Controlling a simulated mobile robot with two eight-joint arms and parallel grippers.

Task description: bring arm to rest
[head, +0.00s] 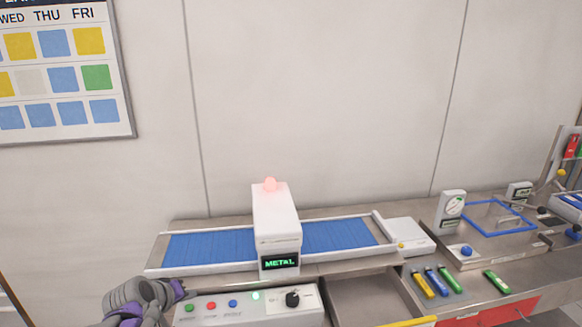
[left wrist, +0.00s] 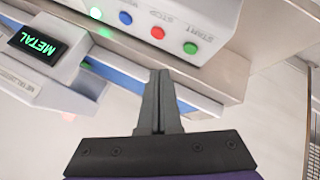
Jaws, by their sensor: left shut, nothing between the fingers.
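My left gripper (head: 183,291) is at the lower left in the head view, beside the left end of the control panel (head: 250,307). In the left wrist view its two fingers (left wrist: 160,76) are closed together with nothing between them. They point toward the panel's button side, where the green START button (left wrist: 190,48) and red STOP button (left wrist: 157,33) show. I cannot tell whether the fingertips touch anything. My right gripper is not in view.
A metal detector (head: 277,225) reading METAL, with a red lamp on top, straddles a blue conveyor (head: 210,247). To the right are a gauge (head: 452,208), coloured sticks (head: 437,283) and a blue-framed box (head: 495,218). An open bin (head: 375,300) lies right of the panel.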

